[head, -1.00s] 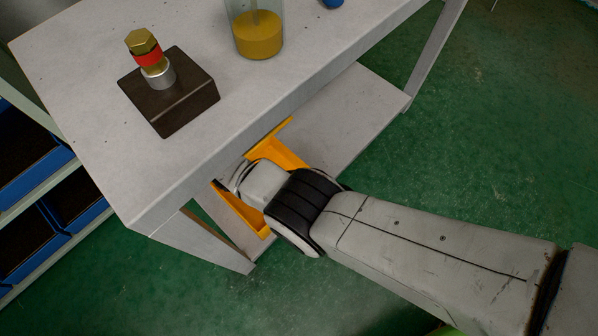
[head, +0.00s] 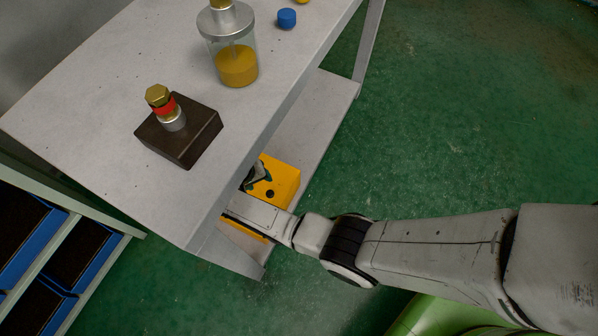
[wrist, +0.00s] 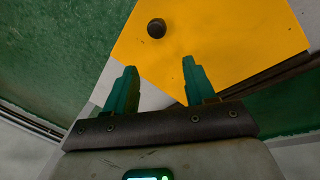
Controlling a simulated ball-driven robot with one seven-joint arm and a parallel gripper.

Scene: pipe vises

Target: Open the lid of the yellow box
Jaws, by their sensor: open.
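The yellow box (head: 284,181) sits on the lower shelf under the workbench, partly hidden by the tabletop edge and my arm. Its flat yellow top (wrist: 215,35) fills much of the upper wrist view and carries a round dark knob (wrist: 157,28). The knob also shows in the head view (head: 269,194). The lid looks flat; I cannot tell whether any gap shows at its edge. My gripper (wrist: 158,68) is open and empty, its two teal fingers apart, with the knob beyond the tips. In the head view, the fingers (head: 257,174) are over the yellow top.
The grey workbench top (head: 110,90) overhangs the shelf close to my arm. On it stand a dark block with a brass-and-red fitting (head: 175,135), a jar of amber liquid (head: 237,65) and a blue cap (head: 287,18). Blue bins (head: 75,250) are at left. Green floor lies open at right.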

